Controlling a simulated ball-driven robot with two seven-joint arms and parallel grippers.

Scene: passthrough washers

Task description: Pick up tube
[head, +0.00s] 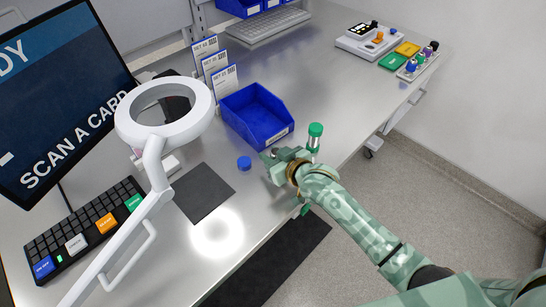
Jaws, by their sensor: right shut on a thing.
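A tube with a green cap (315,131) stands about upright at my right gripper (300,154), just in front of the blue bin. My right gripper is shut on the tube, near the front edge of the table. The gripper hides part of the tube. My left gripper is not in view.
A blue bin (284,132) stands behind the gripper, and a blue cap (244,163) lies to its left. A dark mat (187,190), a white ring magnifier lamp (203,110) and a keypad (84,233) fill the left.

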